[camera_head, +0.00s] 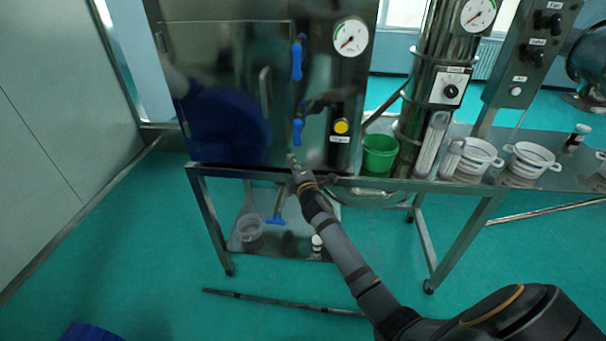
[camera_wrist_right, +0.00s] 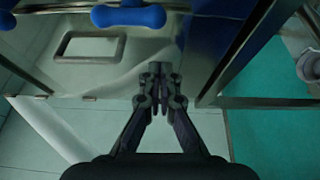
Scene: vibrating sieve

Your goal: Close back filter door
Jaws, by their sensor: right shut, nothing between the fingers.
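The filter door (camera_head: 230,60) is the shiny metal panel on the front of the steel cabinet in the head view. It has a metal bar handle (camera_head: 265,95). Two blue latch handles, an upper one (camera_head: 297,60) and a lower one (camera_head: 298,132), stand along its right edge. The door looks near flush, but I cannot tell whether it is fully closed. My right gripper (camera_head: 293,163) is shut and empty, just below the lower blue latch by the cabinet's bottom edge. In the wrist view my right gripper (camera_wrist_right: 160,78) points toward the metal front, with a blue handle (camera_wrist_right: 128,16) above. My left gripper is out of view.
The cabinet stands on a steel table frame (camera_head: 210,215). Right of the door are a gauge (camera_head: 351,37), a yellow button (camera_head: 341,127) and a green bucket (camera_head: 380,153). White sieve pots (camera_head: 530,160) stand further right. The green floor at left is open.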

